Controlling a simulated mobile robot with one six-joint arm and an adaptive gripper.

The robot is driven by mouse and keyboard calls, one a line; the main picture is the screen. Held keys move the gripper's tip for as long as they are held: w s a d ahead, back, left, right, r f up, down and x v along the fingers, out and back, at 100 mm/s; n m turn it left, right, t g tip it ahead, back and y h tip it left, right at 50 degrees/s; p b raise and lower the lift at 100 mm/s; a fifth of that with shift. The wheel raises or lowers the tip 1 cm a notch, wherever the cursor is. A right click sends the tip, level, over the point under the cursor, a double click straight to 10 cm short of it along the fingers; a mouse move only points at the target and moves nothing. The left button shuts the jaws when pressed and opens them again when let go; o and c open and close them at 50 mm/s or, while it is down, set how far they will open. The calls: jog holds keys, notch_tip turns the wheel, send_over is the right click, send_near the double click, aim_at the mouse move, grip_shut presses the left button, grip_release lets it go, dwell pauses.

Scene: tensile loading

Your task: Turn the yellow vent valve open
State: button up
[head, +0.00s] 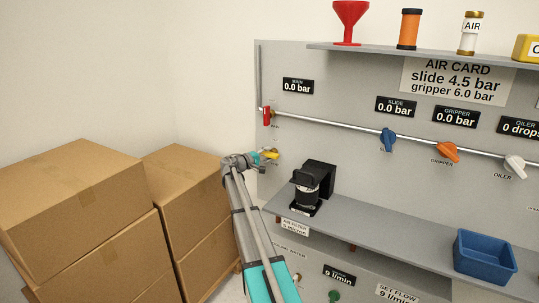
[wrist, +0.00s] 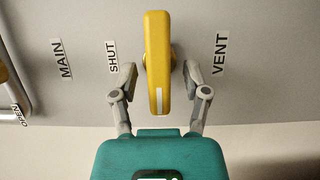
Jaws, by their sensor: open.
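The yellow vent valve handle (wrist: 157,65) is a long bar with a white stripe near its lower end in the wrist view. It lies upright in that picture, between a SHUT label (wrist: 112,57) and a VENT label (wrist: 220,54). My gripper (wrist: 159,75) is open, with one finger on each side of the handle and a visible gap on both sides. In the head view the yellow handle (head: 271,154) shows small at the panel's left edge, with my gripper (head: 256,159) at it and partly covering it.
A red valve handle (head: 267,116) sits on the pipe just above. A black filter unit (head: 311,185) stands on the shelf to the right. Cardboard boxes (head: 185,165) are stacked left of my arm. A blue bin (head: 485,257) stands farther right.

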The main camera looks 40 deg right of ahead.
jog(key=shift+a, duration=0.15)
jog(key=a, duration=1.1)
jog(key=shift+a, duration=0.4)
jog(key=s+a+f+y, duration=1)
jog(key=s+a+f, duration=0.5)
jog(key=s+a, duration=0.35)
jog(key=s+a+f+y, duration=0.2)
jog(key=s+a+y, duration=0.3)
jog(key=a, duration=0.4)
jog(key=s+a+f+y, duration=0.2)
jog(key=s+a+y, duration=0.1)
jog(key=s+a, duration=0.5)
notch_tip(320, 180, up, 26)
jog(key=a+p, duration=0.1)
jog(key=p, duration=2.5)
jog(key=shift+r, duration=0.25)
